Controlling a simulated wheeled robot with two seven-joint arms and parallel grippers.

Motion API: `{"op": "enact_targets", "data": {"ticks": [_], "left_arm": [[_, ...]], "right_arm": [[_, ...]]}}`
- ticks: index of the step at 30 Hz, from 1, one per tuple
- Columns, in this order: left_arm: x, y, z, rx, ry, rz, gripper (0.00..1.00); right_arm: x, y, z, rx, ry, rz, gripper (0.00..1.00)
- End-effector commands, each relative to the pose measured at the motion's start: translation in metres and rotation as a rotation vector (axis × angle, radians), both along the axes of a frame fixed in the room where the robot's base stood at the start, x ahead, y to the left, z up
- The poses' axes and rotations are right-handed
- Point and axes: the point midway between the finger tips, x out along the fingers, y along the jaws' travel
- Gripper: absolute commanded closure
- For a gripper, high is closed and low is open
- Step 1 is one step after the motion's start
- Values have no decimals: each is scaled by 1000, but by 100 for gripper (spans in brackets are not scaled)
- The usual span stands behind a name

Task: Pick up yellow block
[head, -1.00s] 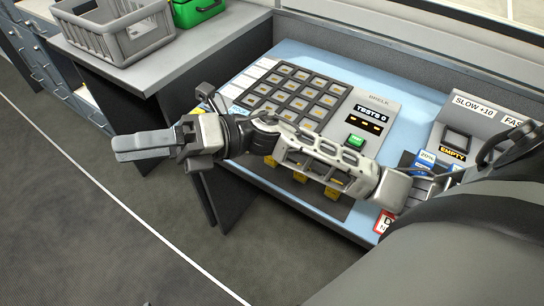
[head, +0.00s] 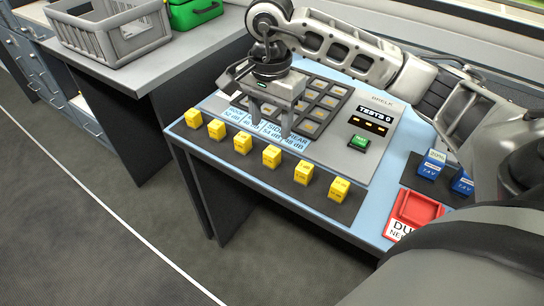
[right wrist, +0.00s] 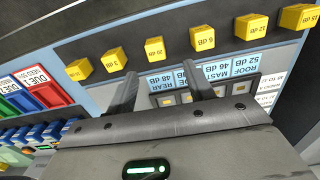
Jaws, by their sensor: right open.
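Several yellow blocks (head: 243,142) stand in a spaced row on a dark strip along the table's front edge. The right wrist view shows the row too, with blocks marked with dB values, one reading 6 dB (right wrist: 202,40). My right gripper (head: 271,125) points down over the panel's label strip, just behind the middle of the row. Its two fingers are apart with nothing between them. In the right wrist view the open fingers (right wrist: 160,70) reach toward the row, and no block is between them. My left gripper is not in view.
Behind the row is a grey panel (head: 378,150) with a grid of dark-framed slots and a green button (head: 359,142). A red tray (head: 418,208) and blue blocks (head: 431,164) are at the right. A grey crate (head: 112,35) and green case (head: 194,12) stand on the left counter.

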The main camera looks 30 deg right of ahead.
Motion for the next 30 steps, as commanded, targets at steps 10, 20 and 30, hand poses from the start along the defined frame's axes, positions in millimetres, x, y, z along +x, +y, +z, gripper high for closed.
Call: {"op": "enact_targets", "data": {"ticks": [10,20,30], "left_arm": [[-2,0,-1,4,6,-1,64],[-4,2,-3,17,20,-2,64],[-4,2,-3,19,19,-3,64]], "right_arm": [[-1,0,-38,3,1,0,47],[-6,-4,-81,3,2,0,47],[-5,-4,-87,4,-1,2,56]]}}
